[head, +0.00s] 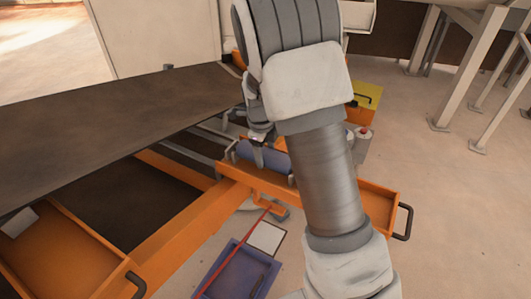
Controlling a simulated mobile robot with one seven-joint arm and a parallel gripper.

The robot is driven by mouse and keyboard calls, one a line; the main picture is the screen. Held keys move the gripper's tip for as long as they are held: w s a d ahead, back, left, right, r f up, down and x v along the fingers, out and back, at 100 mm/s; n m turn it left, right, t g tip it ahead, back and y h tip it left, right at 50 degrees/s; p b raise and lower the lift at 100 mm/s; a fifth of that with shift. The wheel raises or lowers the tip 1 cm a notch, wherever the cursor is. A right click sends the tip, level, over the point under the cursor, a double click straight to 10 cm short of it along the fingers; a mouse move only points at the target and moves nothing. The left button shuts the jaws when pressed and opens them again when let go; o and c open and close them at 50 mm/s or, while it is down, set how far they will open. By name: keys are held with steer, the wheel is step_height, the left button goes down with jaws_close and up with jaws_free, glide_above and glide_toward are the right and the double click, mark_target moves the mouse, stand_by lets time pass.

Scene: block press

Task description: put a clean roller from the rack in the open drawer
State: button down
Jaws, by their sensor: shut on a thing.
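My gripper (258,142) is shut on a blue-grey roller (271,158), and my arm hides part of both. The roller lies level over the left part of a long open orange drawer (376,198), which has a dark handle at its right end. I cannot tell whether the roller touches the drawer's floor. A second open orange drawer (75,253) is at the lower left, with a grey piece at its far left end. I cannot make out the rack for sure.
A blue tray (237,272) with a dark bar sits on the floor at the bottom, near a white square (267,237). A dark belt (120,110) crosses the left. A yellow-topped orange box (365,100) stands behind my arm. The right-hand floor is clear, with grey legs further back.

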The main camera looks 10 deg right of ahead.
steer(key=shift+f+b, duration=0.35)
steer(key=shift+f, duration=0.15)
jaws_free()
